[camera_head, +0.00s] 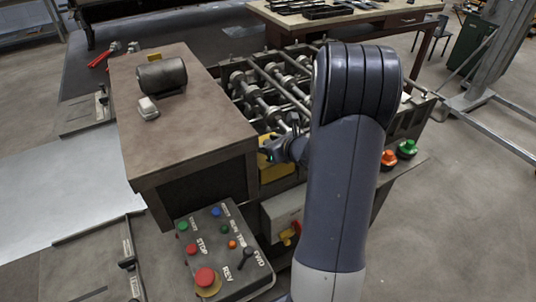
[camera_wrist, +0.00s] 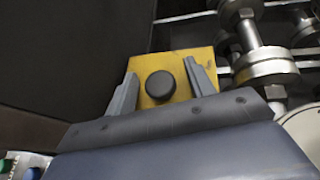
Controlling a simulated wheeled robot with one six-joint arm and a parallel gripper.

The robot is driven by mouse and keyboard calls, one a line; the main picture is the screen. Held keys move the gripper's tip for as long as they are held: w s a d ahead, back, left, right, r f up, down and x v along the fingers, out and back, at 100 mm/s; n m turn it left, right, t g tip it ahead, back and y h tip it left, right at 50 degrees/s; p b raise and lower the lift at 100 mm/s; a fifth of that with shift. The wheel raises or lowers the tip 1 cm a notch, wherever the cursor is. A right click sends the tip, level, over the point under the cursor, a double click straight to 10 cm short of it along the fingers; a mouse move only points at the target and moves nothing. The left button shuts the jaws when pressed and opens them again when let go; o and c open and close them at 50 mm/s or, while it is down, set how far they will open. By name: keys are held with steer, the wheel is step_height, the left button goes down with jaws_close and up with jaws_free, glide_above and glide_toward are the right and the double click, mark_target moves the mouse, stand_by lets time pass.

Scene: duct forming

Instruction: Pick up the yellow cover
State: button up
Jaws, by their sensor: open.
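The yellow cover (camera_wrist: 186,64) is a flat yellow piece with a round black knob (camera_wrist: 160,85), seen in the wrist view just beyond my gripper. In the head view part of the yellow cover (camera_head: 272,172) shows beside the rollers, low against the brown cabinet, partly hidden by my gripper. My gripper (camera_wrist: 160,82) is open, with one finger on each side of the knob in the picture. I cannot tell whether the fingers touch the cover. In the head view my gripper (camera_head: 272,150) is small and partly hidden by my arm.
Metal rollers and shafts (camera_head: 262,95) lie behind and right of the cover. A brown-topped cabinet (camera_head: 185,125) stands close on the left, with a motor (camera_head: 161,75) on it. A control panel (camera_head: 222,250) with buttons is in front. Orange and green buttons (camera_head: 397,153) sit at right.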

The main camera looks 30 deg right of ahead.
steer(key=shift+c, duration=0.4)
jaws_close()
